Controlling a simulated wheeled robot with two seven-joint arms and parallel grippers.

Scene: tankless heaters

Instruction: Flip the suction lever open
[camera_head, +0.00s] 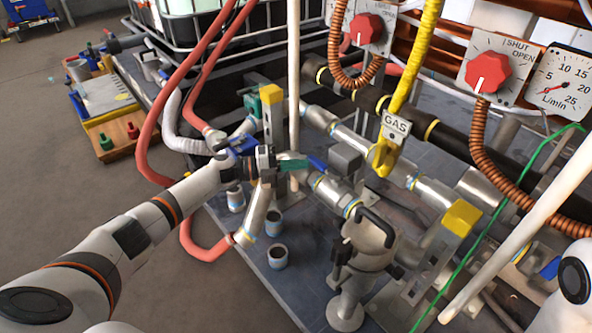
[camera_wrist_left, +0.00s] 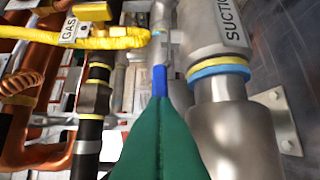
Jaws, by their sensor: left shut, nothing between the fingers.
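The suction lever is a small blue handle (camera_head: 317,163) on the metal pipework in the middle of the head view. It also shows in the left wrist view as a blue bar (camera_wrist_left: 160,80) just beyond my fingertips, beside a grey pipe marked SUCTION (camera_wrist_left: 232,22). My left gripper (camera_head: 300,164) has green fingers that are shut with nothing between them. The fingertips (camera_wrist_left: 161,106) line up with the near end of the lever and overlap it in view; I cannot tell if they touch. My right gripper is out of view.
A yellow GAS pipe (camera_head: 415,60) hangs behind and right of the lever. A silver pump with a black handle (camera_head: 370,240) stands in front. Red hoses (camera_head: 150,115) run at left. Red-knobbed panels (camera_head: 487,72) and a gauge (camera_head: 557,85) are at upper right.

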